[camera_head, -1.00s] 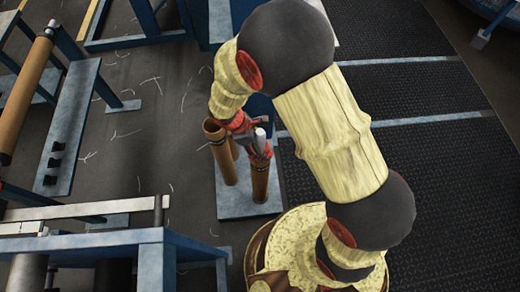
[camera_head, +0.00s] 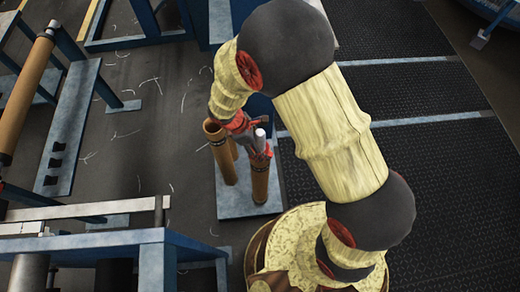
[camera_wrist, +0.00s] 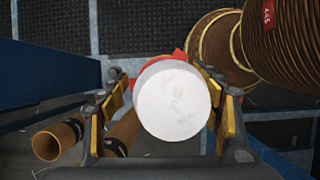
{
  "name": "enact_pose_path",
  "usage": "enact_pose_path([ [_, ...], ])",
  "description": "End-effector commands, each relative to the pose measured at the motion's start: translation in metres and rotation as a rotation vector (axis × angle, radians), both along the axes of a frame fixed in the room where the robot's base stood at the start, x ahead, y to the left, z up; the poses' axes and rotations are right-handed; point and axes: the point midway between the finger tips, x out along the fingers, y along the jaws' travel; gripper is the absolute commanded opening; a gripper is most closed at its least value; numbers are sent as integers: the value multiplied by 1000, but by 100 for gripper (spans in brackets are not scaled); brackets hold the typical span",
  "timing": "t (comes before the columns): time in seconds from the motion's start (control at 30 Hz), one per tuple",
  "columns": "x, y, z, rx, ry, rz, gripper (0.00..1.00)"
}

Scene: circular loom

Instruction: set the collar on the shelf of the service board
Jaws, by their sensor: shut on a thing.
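A white round-ended piece (camera_wrist: 172,102) sits between the fingers of my gripper (camera_wrist: 165,118) in the wrist view. Its flat pale end faces the camera; I cannot see whether it is hollow. Red shows behind it. The piece also shows as a small pale cylinder (camera_head: 260,134) in the head view. There my gripper (camera_head: 257,146) is shut on it, close above an upright brown tube (camera_head: 260,182). Whether the piece touches that tube is unclear. I cannot identify the service board's shelf for certain in either view.
Another brown tube (camera_head: 219,150), open at the top, stands beside the first on a blue base plate (camera_head: 233,206). A blue frame with a roller (camera_head: 30,90) stands at the left. A blue panel (camera_wrist: 40,75) is left in the wrist view. Dark ribbed mats (camera_head: 440,150) lie clear at the right.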

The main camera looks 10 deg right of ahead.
Motion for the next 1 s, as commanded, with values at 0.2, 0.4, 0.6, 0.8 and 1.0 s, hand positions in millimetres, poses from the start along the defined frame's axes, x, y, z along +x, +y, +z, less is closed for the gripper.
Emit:
enact_pose_path([
  [0.2,1,0,8,0,-1,0,4],
  [0.4,1,0,10,0,-1,0,4],
  [0.6,1,0,23,1,-2,0,4],
  [0.8,1,0,44,0,-1,-1,4],
  [1.0,0,0,63,0,-1,0,4],
])
